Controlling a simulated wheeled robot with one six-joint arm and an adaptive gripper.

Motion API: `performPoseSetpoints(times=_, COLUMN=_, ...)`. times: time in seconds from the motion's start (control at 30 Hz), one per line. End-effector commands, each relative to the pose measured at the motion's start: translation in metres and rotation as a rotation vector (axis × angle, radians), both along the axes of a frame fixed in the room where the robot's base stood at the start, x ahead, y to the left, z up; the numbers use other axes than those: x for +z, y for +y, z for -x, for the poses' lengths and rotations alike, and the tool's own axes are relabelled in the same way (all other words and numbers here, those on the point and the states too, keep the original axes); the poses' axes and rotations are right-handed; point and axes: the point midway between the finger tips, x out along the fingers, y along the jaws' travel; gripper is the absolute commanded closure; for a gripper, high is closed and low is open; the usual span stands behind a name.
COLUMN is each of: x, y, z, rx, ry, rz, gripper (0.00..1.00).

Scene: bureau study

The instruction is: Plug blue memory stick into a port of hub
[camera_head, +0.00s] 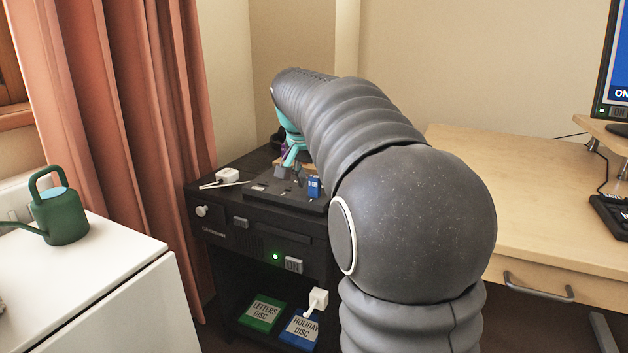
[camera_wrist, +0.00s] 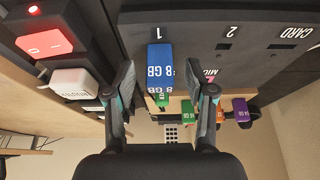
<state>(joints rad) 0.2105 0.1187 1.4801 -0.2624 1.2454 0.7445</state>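The blue memory stick (camera_wrist: 160,62), marked 8 GB, stands upright on the dark grey hub (camera_wrist: 262,62) directly by the label 1. It also shows in the head view (camera_head: 314,187) on the hub's top (camera_head: 262,196). Its connector end is hidden, but it appears seated at port 1. Port 2 and the card slot look empty. My gripper (camera_wrist: 170,78) is open, with one finger on each side of the stick and a visible gap to both. In the head view my gripper (camera_head: 291,165) is beside the stick, partly hidden by my arm.
Green, orange and purple sticks (camera_wrist: 240,112) stand in a wooden holder beyond the hub. A red lit switch (camera_wrist: 45,42) and a white plug (camera_wrist: 78,82) are at left. The black cabinet (camera_head: 232,232) carries the hub. A watering can (camera_head: 60,212) stands on a white surface.

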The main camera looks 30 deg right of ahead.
Motion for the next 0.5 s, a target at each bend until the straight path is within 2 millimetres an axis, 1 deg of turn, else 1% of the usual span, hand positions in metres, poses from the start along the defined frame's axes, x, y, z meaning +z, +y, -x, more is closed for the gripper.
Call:
performPoseSetpoints(times=0.27, x=0.002, y=0.001, z=0.000, rx=0.000, ry=0.000, rz=0.000, gripper=0.45)
performPoseSetpoints(times=0.37, x=0.009, y=0.003, z=0.002, rx=0.000, ry=-0.001, rz=0.000, gripper=0.45)
performPoseSetpoints(times=0.5, x=0.030, y=0.009, z=0.007, rx=0.001, ry=-0.003, rz=0.001, gripper=0.45)
